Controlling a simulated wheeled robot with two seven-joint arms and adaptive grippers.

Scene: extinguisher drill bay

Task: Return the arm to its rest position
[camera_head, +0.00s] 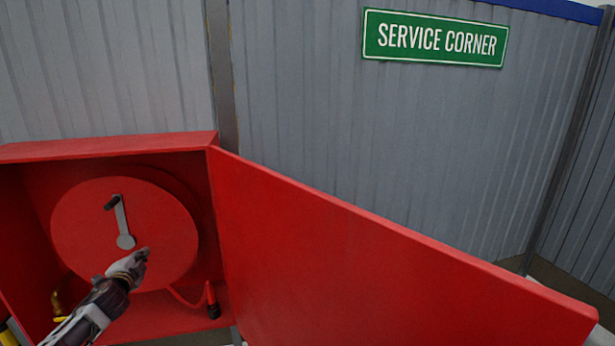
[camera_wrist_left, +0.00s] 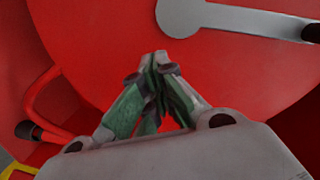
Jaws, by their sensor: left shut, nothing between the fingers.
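My left gripper (camera_head: 143,256) comes in from the lower left in the head view, in front of the red hose reel. In the left wrist view the left gripper (camera_wrist_left: 158,58) has its fingertips together with nothing between them. The round red reel (camera_head: 80,230) fills much of the wrist view. Its grey crank (camera_head: 122,222) with a black handle is above the gripper in the head view and apart from it. The crank (camera_wrist_left: 230,18) also shows at the top right of the wrist view. My right gripper is not in view.
The red cabinet (camera_head: 110,144) around the reel is open. Its large red door (camera_head: 380,265) stands open across the right. A hose nozzle (camera_head: 212,300) hangs at the cabinet's lower right. A green SERVICE CORNER sign (camera_head: 436,39) is on the grey corrugated wall (camera_head: 330,120).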

